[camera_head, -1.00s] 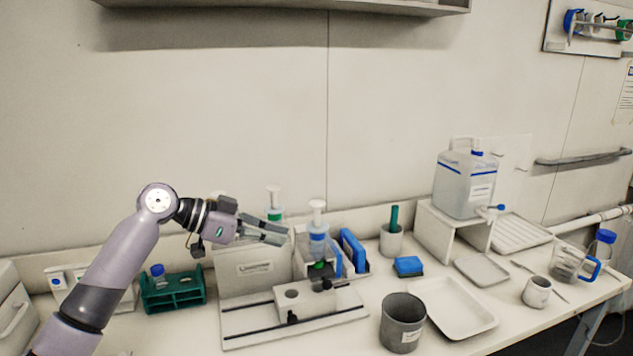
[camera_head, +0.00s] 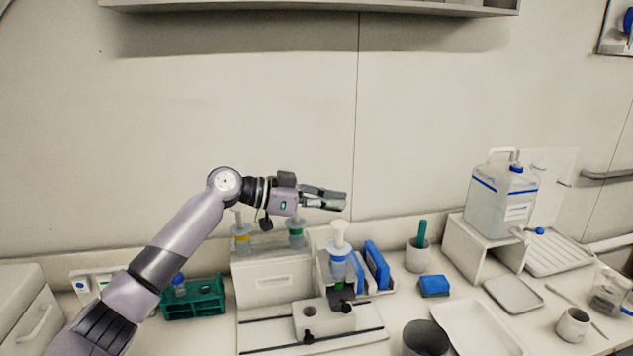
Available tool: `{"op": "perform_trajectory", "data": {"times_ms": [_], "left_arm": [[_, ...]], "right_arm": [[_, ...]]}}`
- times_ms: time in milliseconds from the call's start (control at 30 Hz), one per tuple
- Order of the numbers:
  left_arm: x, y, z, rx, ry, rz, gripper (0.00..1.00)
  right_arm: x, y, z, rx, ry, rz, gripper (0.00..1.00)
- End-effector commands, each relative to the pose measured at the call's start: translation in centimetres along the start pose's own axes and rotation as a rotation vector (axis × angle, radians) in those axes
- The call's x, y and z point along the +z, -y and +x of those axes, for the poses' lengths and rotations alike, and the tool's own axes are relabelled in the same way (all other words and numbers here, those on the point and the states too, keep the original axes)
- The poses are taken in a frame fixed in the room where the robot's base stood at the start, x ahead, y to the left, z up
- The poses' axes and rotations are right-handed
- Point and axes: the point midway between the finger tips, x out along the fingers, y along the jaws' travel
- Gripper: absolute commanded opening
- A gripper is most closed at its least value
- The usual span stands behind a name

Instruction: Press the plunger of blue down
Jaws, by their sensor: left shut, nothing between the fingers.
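The blue-collared dispenser (camera_head: 338,254) stands upright in the holder in front of the white box. Its white plunger (camera_head: 340,232) is raised. My left gripper (camera_head: 342,201) is shut and empty. In the picture it lies just above the plunger top, with a small gap between them. A green-collared dispenser (camera_head: 296,233) and a yellow-collared one (camera_head: 241,238) stand to the left, partly behind my left arm. My right gripper is out of view.
A green tube rack (camera_head: 194,297) stands at left. Blue upright pieces (camera_head: 376,264) stand close to the right of the dispenser. A blue sponge (camera_head: 433,286), a grey cup (camera_head: 426,338) and a large jug (camera_head: 501,203) are farther right.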

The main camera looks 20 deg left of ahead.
Motion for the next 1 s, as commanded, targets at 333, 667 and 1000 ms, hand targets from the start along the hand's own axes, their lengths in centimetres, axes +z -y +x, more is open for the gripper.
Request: {"op": "perform_trajectory", "data": {"times_ms": [333, 667, 1000], "left_arm": [[2.2, 0.0, 0.5, 0.0, -0.001, 0.001, 0.0], [2.5, 0.0, 0.6, 0.0, -0.001, 0.001, 0.0], [6.1, -0.1, 1.5, 0.001, -0.001, 0.001, 0.0]], "right_arm": [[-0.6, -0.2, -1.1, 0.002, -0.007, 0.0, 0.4], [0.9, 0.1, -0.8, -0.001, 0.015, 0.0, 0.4], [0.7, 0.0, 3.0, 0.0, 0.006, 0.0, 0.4]]}}
